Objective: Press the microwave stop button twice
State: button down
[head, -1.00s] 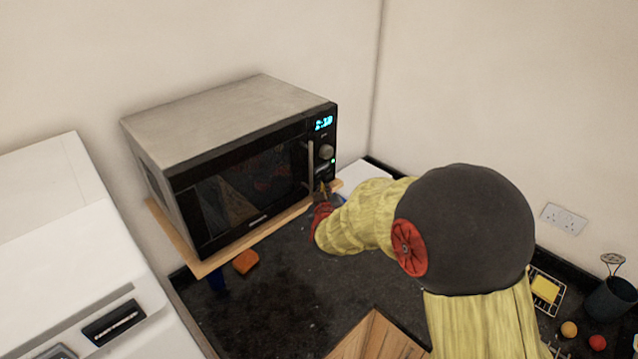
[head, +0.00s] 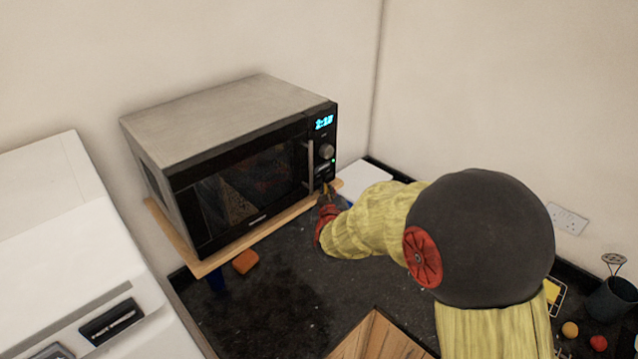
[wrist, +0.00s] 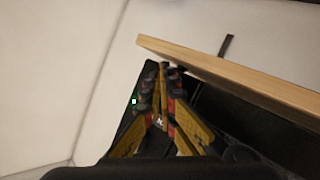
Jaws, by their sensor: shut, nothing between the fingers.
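The microwave (head: 225,125) has a lit blue display (head: 323,122), a round knob (head: 326,151) and a small green light (head: 333,160) on its right-hand control panel. Its door is closed. My gripper (head: 326,188) is shut and empty at the lower end of that panel, by the bottom right corner. In the wrist view my gripper (wrist: 163,68) has its fingers together in front of the dark panel, with the green light (wrist: 134,101) to their left. I cannot make out the stop button; the fingers cover part of the panel. I cannot tell whether the tips touch it.
The microwave stands on a wooden board (head: 225,256). An orange block (head: 246,262) lies on the dark counter (head: 285,295) in front. A white appliance (head: 70,250) is at the left. Small balls (head: 570,329) and a dark pot (head: 612,300) are at the right.

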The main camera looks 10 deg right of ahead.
jog(key=shift+s+d+b, duration=0.25)
jog(key=shift+s+d, duration=0.15)
jog(key=shift+s, duration=0.35)
jog(key=shift+s+d+b, duration=0.2)
jog(key=shift+s+d, duration=0.25)
jog(key=shift+s, duration=0.25)
jog(key=shift+s+d+b, duration=0.25)
jog(key=shift+s+d, duration=0.15)
jog(key=shift+s, duration=0.35)
dwell(0.5)
